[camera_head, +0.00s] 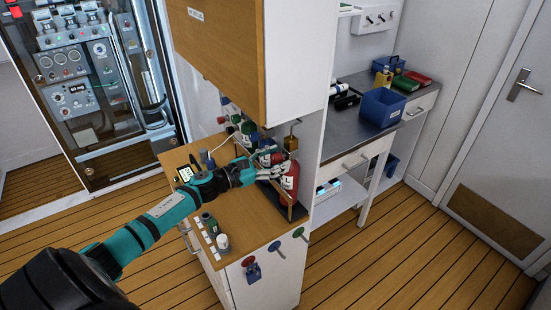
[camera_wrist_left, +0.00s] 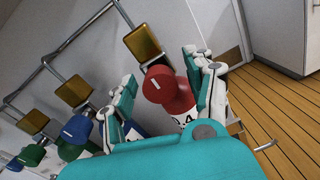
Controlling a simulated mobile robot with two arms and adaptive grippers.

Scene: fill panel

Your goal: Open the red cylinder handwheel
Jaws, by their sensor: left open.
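The red cylinder (camera_head: 290,180) stands upright at the right end of a row of cylinders on the wooden counter. Its red handwheel (camera_wrist_left: 158,84) shows in the left wrist view, with a white mark on its face. My left gripper (camera_head: 266,174) reaches in from the left beside the red cylinder. In the left wrist view its two open fingers (camera_wrist_left: 161,92) stand on either side of the red handwheel and valve neck. I cannot tell whether either finger touches it. The lower body of the cylinder is partly hidden by the gripper. My right gripper is not in view.
Cylinders with a blue handwheel (camera_wrist_left: 82,124) and a green handwheel (camera_wrist_left: 32,155) stand left of the red one. Brass blocks on pipes (camera_wrist_left: 141,44) hang close above. A wooden cabinet (camera_head: 220,45) overhangs the counter (camera_head: 240,222). Small bottles stand at the counter's front.

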